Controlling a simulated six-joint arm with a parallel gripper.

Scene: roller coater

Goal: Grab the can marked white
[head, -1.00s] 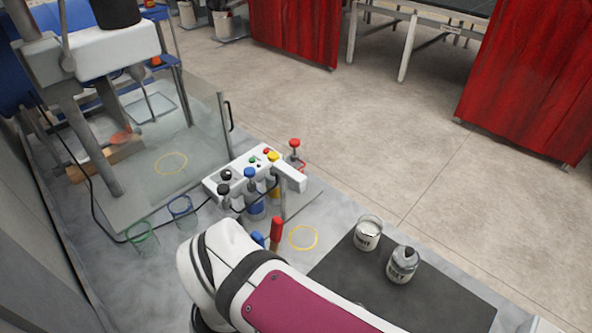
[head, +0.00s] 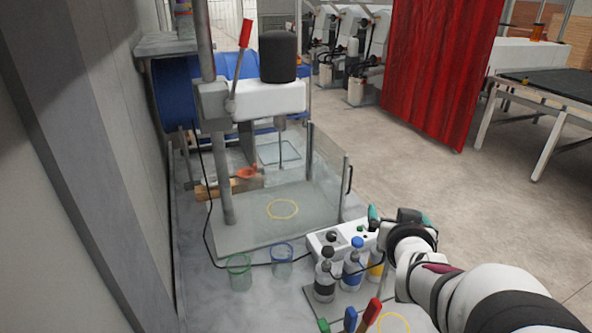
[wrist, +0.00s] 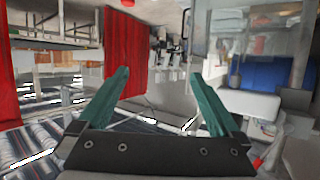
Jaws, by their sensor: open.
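No can marked white shows in either view now, nor the dark mat that held two cans earlier. My gripper (head: 399,213) is above the right side of the control box in the head view, with parts of its teal fingers showing. In the wrist view my gripper (wrist: 161,75) is open, its two teal fingers wide apart with nothing between them. The wrist view looks out across the room, tilted, not down at the bench.
Bottles with black, blue and yellow tops (head: 352,270) stand before the white control box (head: 325,240). Green-rimmed (head: 239,277) and blue-rimmed (head: 282,266) glass cups stand left of them. A stand mixer (head: 262,100) rises behind. Red and blue handles (head: 371,311) stick up at front.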

